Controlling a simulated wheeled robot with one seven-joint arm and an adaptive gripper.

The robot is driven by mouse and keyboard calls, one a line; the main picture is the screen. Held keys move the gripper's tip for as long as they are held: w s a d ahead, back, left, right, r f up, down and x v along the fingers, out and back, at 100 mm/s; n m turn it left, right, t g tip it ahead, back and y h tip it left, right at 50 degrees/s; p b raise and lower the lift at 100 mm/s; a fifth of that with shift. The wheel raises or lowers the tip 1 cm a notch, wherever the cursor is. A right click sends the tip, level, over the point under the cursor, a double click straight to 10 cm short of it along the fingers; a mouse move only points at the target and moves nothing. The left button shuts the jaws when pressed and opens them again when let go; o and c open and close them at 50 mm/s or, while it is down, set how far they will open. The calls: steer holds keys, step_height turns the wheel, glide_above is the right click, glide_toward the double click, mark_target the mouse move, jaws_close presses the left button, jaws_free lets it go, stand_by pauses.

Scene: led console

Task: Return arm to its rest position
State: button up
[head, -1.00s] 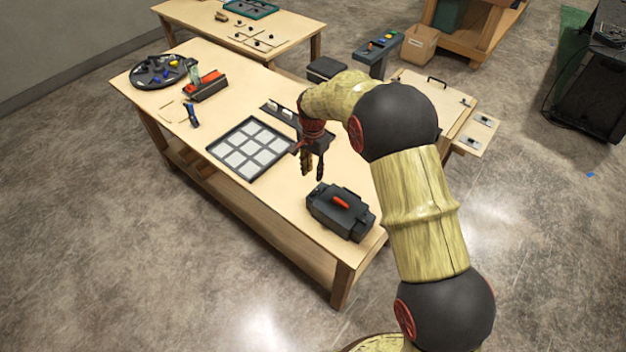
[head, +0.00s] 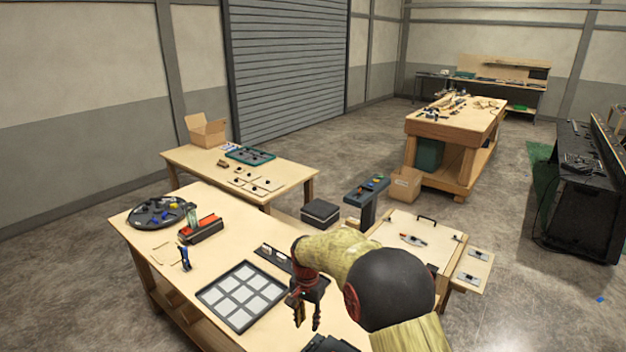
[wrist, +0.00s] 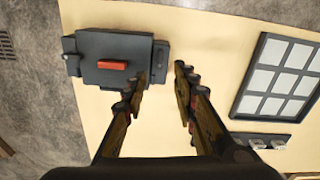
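My gripper (head: 307,312) hangs over the front table, pointing down, beside the right edge of the framed grid of pale tiles (head: 241,296). In the wrist view my gripper (wrist: 160,77) shows two fingers apart with bare table between them, so it is open and empty. My arm (head: 390,290) is bent, and its lower part is cut off by the bottom of the head view. A dark grey box with a red handle (wrist: 113,65) lies on the table beyond the fingertips in the wrist view. In the head view only a dark edge of it (head: 330,343) shows.

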steer(key=s+d+r+n+t+b, duration=0.2)
steer(key=s+d+r+b, duration=0.2)
steer(key=s+d, duration=0.3)
steer(key=s+d+r+n+t+b, duration=0.1)
steer(key=s+d+r+b, duration=0.3)
steer(key=s, duration=1.3)
steer(key=s+d+r+n+t+b, duration=0.2)
steer(key=s+d+r+b, duration=0.3)
steer(key=s+d, duration=0.4)
steer(key=shift+s+d+n+t, duration=0.35)
steer(key=shift+s+n, duration=0.15)
steer(key=shift+s, duration=1.25)
